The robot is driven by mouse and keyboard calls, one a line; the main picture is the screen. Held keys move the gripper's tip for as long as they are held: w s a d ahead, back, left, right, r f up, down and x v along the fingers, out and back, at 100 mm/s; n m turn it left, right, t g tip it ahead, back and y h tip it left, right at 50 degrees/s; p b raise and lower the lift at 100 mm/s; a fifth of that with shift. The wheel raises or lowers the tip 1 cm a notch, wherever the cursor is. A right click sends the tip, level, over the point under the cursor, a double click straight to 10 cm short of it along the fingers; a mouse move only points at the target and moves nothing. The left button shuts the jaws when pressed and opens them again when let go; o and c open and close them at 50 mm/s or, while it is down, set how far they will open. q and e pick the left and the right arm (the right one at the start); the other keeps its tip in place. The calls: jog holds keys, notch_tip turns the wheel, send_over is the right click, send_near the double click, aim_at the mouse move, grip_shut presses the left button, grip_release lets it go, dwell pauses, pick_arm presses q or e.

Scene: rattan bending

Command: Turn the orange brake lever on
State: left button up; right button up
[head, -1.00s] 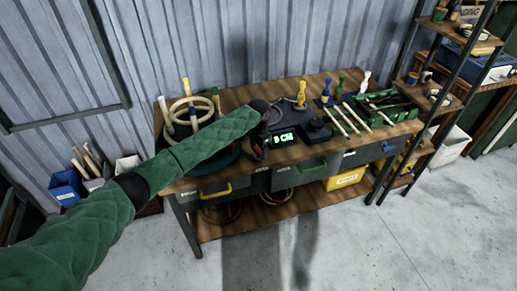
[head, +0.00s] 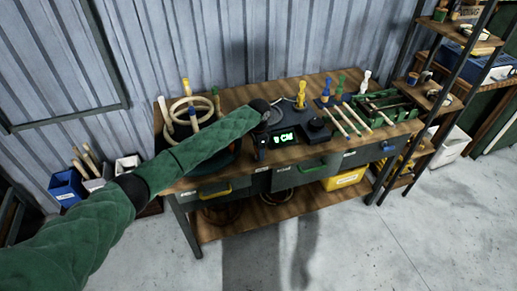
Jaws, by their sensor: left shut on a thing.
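A dark machine with a green lit display (head: 284,138) stands on the wooden workbench (head: 240,97). The display ends in "CM"; its digit is hard to read. My left arm, in a green quilted sleeve, reaches in from the left. My left gripper (head: 265,128) is at the left side of the machine, low and close to it. It appears shut on the orange brake lever, which is too small and too covered by the gripper and arm to make out. My right gripper is not in view.
Several rods (head: 349,118) and a green rack (head: 385,108) lie to the right. A tall shelf (head: 440,90) stands at the right; floor in front is clear.

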pick_arm(q)
jog(key=o, duration=0.8)
jog(key=shift+o, duration=0.9)
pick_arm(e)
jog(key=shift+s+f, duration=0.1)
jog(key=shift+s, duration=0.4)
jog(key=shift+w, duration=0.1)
pick_arm(q)
jog(key=shift+r, duration=0.15)
jog(key=shift+r+b, duration=0.55)
jog(key=shift+r, duration=0.25)
notch_tip(320, 180, up, 4)
jog(key=shift+r+b, duration=0.25)
jog(key=shift+b, duration=0.55)
jog(key=shift+r, duration=0.7)
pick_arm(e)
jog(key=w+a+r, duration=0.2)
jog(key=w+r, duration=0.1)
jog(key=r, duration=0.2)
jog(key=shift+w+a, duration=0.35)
